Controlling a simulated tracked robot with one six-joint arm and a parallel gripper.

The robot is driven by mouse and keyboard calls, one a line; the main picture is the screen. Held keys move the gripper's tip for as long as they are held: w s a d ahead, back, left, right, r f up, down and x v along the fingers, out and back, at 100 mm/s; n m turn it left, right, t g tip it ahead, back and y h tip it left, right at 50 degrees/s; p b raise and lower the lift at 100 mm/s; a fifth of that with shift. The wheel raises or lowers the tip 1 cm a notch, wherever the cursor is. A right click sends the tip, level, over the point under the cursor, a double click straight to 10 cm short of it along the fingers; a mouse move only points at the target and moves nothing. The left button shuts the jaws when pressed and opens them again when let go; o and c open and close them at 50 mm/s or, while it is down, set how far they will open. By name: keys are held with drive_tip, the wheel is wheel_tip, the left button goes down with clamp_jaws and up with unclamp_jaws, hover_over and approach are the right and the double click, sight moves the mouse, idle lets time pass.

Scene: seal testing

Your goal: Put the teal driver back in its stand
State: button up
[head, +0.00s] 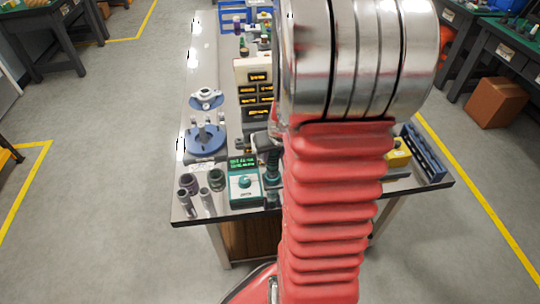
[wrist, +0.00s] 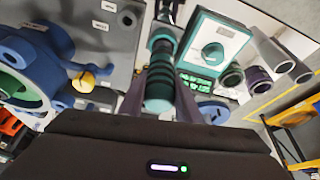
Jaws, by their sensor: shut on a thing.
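The teal driver (wrist: 160,88) is upright or nearly so between the two fingers of my gripper (wrist: 160,104) in the wrist view. The fingers are shut on its ribbed teal and dark grip. In the head view the driver (head: 272,168) shows just left of my red arm, above the bench's front part, with my gripper (head: 267,143) partly hidden at its top. A small stand-like piece (head: 272,198) shows below the driver. I cannot tell whether the driver's lower end touches it or is inside it.
A teal control box (head: 243,187) with a green display stands close left of the driver. Grey and dark cylinders (head: 188,205) stand further left, and a blue round fixture (head: 205,140) behind them. My arm hides much of the bench; a yellow box (head: 397,158) and blue rack (head: 424,152) are at right.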

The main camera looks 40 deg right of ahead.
drive_tip(key=shift+f, duration=0.1)
idle(0.4)
drive_tip(key=o, duration=1.2)
drive_tip(key=shift+o, duration=0.2)
drive_tip(key=shift+s+r, duration=0.1)
drive_tip(key=shift+r, duration=4.4)
